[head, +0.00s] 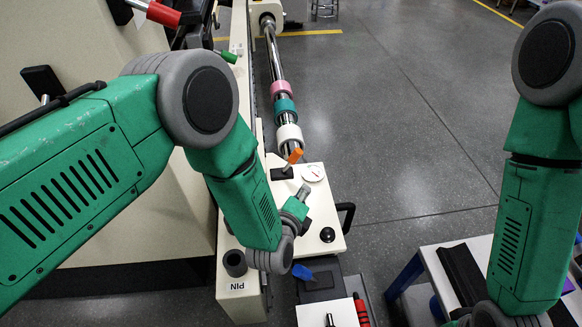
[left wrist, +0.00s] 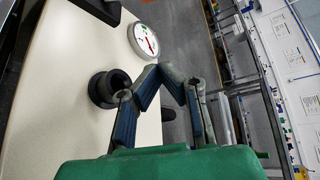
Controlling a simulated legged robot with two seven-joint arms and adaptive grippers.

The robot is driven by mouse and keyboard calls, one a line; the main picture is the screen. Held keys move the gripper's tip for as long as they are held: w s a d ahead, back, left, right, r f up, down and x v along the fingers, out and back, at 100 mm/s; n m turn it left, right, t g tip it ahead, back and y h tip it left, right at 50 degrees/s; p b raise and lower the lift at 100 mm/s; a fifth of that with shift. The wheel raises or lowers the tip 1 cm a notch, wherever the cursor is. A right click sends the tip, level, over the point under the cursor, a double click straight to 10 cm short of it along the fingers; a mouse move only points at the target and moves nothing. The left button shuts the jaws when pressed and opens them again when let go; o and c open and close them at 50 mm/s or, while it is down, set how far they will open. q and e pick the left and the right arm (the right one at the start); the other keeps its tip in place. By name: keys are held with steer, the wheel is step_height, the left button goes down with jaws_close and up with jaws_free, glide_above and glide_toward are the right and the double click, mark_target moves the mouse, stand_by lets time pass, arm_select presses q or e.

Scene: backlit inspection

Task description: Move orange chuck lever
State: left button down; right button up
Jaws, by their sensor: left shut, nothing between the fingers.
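The orange chuck lever (head: 294,156) stands tilted on a dark base on the cream machine top (head: 316,178) in the head view. My left gripper (head: 303,192) is just below and slightly right of it in that view, apart from it, over the cream top. My left gripper also shows in the left wrist view (left wrist: 162,70), its fingertips together and empty. The orange lever does not show in the left wrist view. My right arm is at the right of the head view; its fingers are not visible.
A round white dial (head: 313,172) sits right of the lever, and a black knob (head: 327,235) nearer the front. A dark round holder (head: 235,263) stands by the PIN label.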

mark_target(315, 176)
arm_select(q)
steer(key=shift+w+d, duration=0.15)
steer(key=shift+w, duration=0.15)
steer(key=shift+w+r, duration=0.1)
steer(key=shift+w, duration=0.1)
steer(key=b+x, duration=0.5)
steer(key=x, duration=0.5)
steer(key=shift+r, duration=0.15)
steer(key=a+r, duration=0.1)
steer(key=a, duration=0.2)
steer(key=shift+s+r+m, duration=0.15)
steer(key=shift+r+m, duration=0.15)
steer(key=shift+r, duration=0.1)
steer(key=shift+a+r, duration=0.25)
steer(key=shift+a, duration=0.15)
steer(key=shift+d, duration=0.15)
